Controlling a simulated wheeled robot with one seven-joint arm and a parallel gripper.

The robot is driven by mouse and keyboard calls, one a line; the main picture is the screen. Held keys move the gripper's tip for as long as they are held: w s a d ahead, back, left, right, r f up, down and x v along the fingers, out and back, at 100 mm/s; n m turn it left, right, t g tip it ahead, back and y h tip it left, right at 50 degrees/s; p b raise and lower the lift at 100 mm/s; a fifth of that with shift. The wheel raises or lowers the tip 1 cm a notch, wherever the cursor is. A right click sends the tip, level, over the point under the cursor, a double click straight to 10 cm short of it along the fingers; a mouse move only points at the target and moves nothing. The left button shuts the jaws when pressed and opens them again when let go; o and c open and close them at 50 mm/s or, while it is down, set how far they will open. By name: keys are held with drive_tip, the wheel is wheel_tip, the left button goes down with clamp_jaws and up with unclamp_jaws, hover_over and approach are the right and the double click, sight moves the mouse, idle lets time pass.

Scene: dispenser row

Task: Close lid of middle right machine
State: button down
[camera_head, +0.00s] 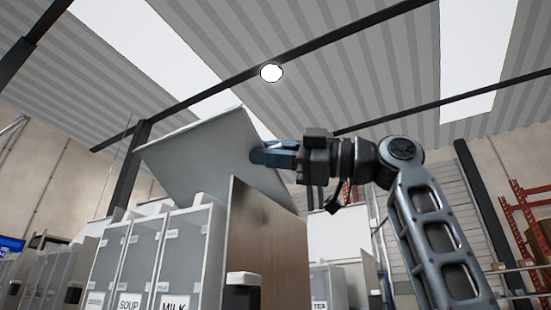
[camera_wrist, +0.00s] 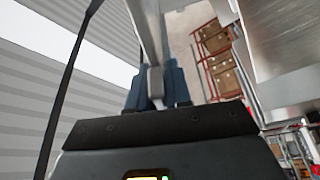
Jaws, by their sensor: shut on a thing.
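A grey lid (camera_head: 200,152) stands raised and tilted above the row of dispensers in the head view. The fingertips are partly hidden there.
A machine labelled SOUP (camera_head: 130,260) stands to the left of MILK, with more dispensers further left. Another machine labelled TEA (camera_head: 326,285) is behind to the right. Red shelving with boxes (camera_head: 530,220) is at the far right. The space above the lid is clear.

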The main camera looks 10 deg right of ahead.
drive_tip(key=shift+s+a+f+n+g+h+b, duration=0.15)
drive_tip(key=shift+s+f+n, duration=0.05)
drive_tip(key=shift+f+n, duration=0.4)
drive_tip(key=shift+s+a+f+n+g+h+b, duration=0.1)
drive_tip(key=shift+s+a+f+n+g+b, duration=0.1)
drive_tip(key=shift+f+n, duration=0.35)
drive_tip(key=shift+s+a+f+n+g+h+b, duration=0.1)
drive_tip(key=shift+s+f+n+g+h, duration=0.1)
drive_tip(key=shift+f+n, duration=0.35)
drive_tip(key=shift+f, duration=0.1)
drive_tip(key=c, duration=1.1)
unclamp_jaws()
drive_tip(key=shift+c, duration=0.2)
drive_tip(key=shift+d, duration=0.1)
drive_tip(key=b+v, duration=0.1)
drive_tip(key=v, duration=0.6)
drive_tip(key=shift+d, duration=0.3)
drive_tip(key=shift+s+d+f, duration=0.1)
drive_tip(key=shift+s, duration=0.05)
